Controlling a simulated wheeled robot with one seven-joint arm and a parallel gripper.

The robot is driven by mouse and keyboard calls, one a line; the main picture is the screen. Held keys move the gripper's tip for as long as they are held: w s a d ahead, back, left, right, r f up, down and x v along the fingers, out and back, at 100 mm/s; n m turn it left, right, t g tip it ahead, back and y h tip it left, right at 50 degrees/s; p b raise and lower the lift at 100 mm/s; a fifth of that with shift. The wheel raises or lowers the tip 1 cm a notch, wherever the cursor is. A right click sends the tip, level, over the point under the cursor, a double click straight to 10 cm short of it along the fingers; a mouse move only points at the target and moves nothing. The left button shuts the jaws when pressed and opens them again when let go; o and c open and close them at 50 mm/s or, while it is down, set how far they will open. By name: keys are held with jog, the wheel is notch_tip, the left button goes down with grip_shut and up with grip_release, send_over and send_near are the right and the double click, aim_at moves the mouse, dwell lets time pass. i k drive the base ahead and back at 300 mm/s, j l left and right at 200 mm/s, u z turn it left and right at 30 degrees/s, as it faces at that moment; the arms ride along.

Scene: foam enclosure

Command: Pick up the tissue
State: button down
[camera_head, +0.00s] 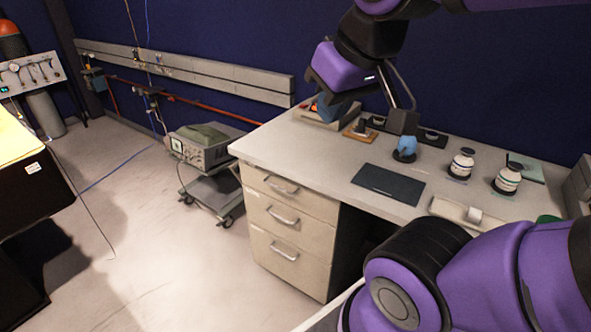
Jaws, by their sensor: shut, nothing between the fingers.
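A small blue crumpled piece (406,144), which looks like the tissue, stands up from a dark round holder (404,156) on the desk. My gripper (403,123) hangs from the purple and black wrist. Its dark fingertips appear together and empty, just above the blue piece in the picture. I cannot tell whether they touch it. A pale roll-like piece (474,214) lies on a light tray near the right end of the desk; I cannot make out its material.
The light desk (272,137) has drawers on its left. A dark mat (388,184) and two white jars (462,162) (507,179) are on top. Several small items crowd the back edge. A cart with an instrument (202,146) stands left of the desk. The left floor is largely clear.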

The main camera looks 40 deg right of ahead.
aim_at(474, 215)
jog(key=z, duration=2.05)
